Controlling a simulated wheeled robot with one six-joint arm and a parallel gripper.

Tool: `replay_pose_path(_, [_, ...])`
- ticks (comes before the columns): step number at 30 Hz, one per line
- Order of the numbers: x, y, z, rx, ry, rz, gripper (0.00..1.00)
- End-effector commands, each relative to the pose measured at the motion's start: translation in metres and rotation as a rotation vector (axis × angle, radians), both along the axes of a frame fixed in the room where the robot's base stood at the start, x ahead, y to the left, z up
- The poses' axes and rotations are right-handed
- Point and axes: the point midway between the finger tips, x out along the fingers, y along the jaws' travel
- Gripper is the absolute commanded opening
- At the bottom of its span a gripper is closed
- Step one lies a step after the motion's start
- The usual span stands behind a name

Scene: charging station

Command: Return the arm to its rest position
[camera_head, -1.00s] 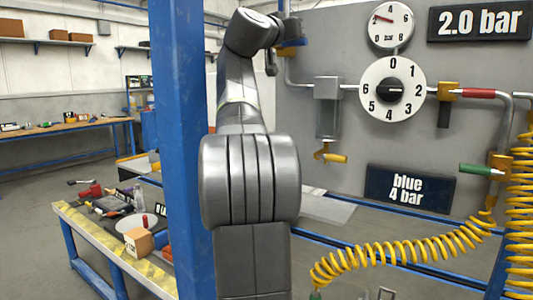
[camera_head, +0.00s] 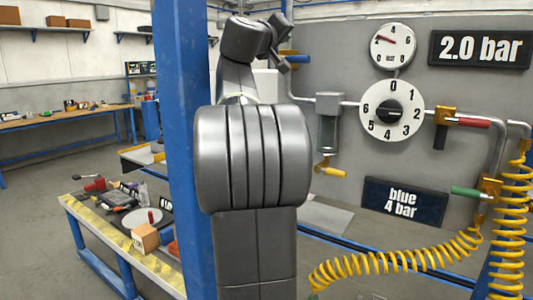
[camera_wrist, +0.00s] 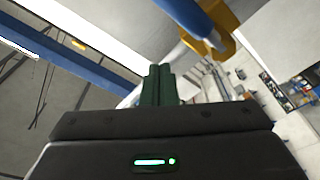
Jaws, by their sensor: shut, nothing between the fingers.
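My arm rises in the middle of the head view, with its large grey joint in front and its wrist end (camera_head: 270,40) beyond it, bent over to the right. The wrist end appears close to the blue-handled valve (camera_head: 298,59) in the picture, but I cannot tell the gap in depth. In the wrist view my gripper (camera_wrist: 160,70) shows as two dark green fingers side by side, shut with nothing between them. A blue handle (camera_wrist: 185,15) with a yellow valve body (camera_wrist: 215,30) lies just beyond the fingertips, apparently apart from them.
The grey panel carries the numbered dial (camera_head: 392,108), a gauge (camera_head: 394,46), a red handle (camera_head: 473,123), a green handle (camera_head: 471,192) and a coiled yellow hose (camera_head: 400,258). A blue post (camera_head: 180,120) stands close left of my arm. A cluttered bench (camera_head: 100,240) is at lower left.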

Motion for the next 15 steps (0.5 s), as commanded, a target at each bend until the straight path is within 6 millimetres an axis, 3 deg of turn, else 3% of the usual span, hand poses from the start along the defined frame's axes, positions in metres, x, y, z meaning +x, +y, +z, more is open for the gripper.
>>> replay_pose_path(15, [0.009,0.014,0.011,-0.224,0.151,0.0,0.0])
